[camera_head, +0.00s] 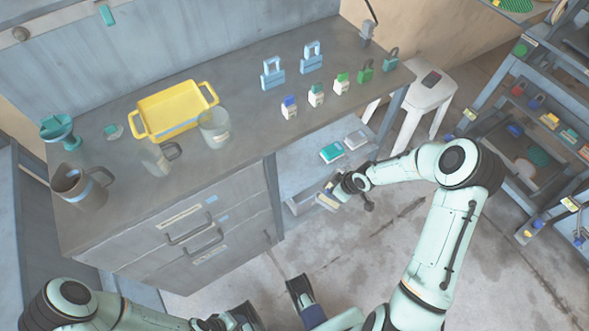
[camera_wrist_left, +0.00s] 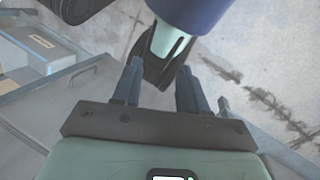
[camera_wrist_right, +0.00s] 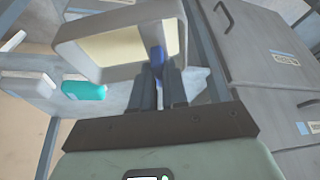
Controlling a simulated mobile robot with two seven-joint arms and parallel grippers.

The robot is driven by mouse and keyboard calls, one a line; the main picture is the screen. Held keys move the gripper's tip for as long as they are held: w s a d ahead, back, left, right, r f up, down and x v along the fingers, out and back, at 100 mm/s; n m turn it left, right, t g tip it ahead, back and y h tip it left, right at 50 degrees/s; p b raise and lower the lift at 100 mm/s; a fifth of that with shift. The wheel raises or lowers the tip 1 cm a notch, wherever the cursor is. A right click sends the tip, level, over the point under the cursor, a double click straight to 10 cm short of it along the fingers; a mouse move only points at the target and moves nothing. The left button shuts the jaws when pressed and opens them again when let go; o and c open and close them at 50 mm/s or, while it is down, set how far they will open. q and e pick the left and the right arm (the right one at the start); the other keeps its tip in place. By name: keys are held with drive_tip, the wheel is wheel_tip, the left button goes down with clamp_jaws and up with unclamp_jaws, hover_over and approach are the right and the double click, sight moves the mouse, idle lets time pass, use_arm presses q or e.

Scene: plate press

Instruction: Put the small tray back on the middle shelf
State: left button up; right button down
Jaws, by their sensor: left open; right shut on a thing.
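The small tray (camera_wrist_right: 95,50), with a grey rim and a cream inside, is held by its near edge in my right gripper (camera_wrist_right: 158,70). In the right wrist view it appears tilted, in front of the shelf space. In the head view the tray (camera_head: 327,196) is small and partly covered by the gripper, at the open shelf (camera_head: 296,172) under the worktop. I cannot tell if it touches the shelf. My left gripper (camera_wrist_left: 155,88) is open and empty, low at the front near the drawers.
Teal and grey boxes (camera_head: 332,152) lie on the shelf behind the tray. A drawer cabinet (camera_head: 200,235) stands left of the shelf. The worktop holds a yellow tray (camera_head: 146,104), jugs, padlocks and small bottles. A white stool (camera_head: 425,95) and a rack stand at right.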

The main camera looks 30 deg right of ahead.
drive_tip(key=w+a, duration=0.2)
drive_tip(key=w, duration=0.2)
drive_tip(key=w+a+b, duration=0.1)
drive_tip(key=w+a, duration=0.1)
drive_tip(key=w, duration=0.2)
drive_tip(key=w+a+b, duration=0.1)
drive_tip(key=w+a, duration=0.1)
drive_tip(key=w, duration=0.2)
drive_tip(key=shift+a, duration=0.1)
drive_tip(key=w, duration=0.1)
drive_tip(key=w+a, duration=0.2)
drive_tip(key=shift+w+b, duration=0.25)
drive_tip(key=shift+b, duration=0.1)
drive_tip(key=shift+s+d+f, duration=0.1)
drive_tip(key=shift+d+f, duration=0.05)
drive_tip(key=shift+f, duration=0.5)
use_arm(q)
drive_tip(key=w+a+f+t, duration=0.1)
drive_tip(key=w+a+f, duration=0.1)
drive_tip(key=w+f, duration=0.1)
drive_tip(key=shift+w+f+y, duration=0.3)
drive_tip(key=shift+w+f, duration=0.1)
drive_tip(key=shift+w, duration=0.35)
drive_tip(key=shift+f, duration=0.1)
use_arm(e)
drive_tip(key=shift+f, duration=0.15)
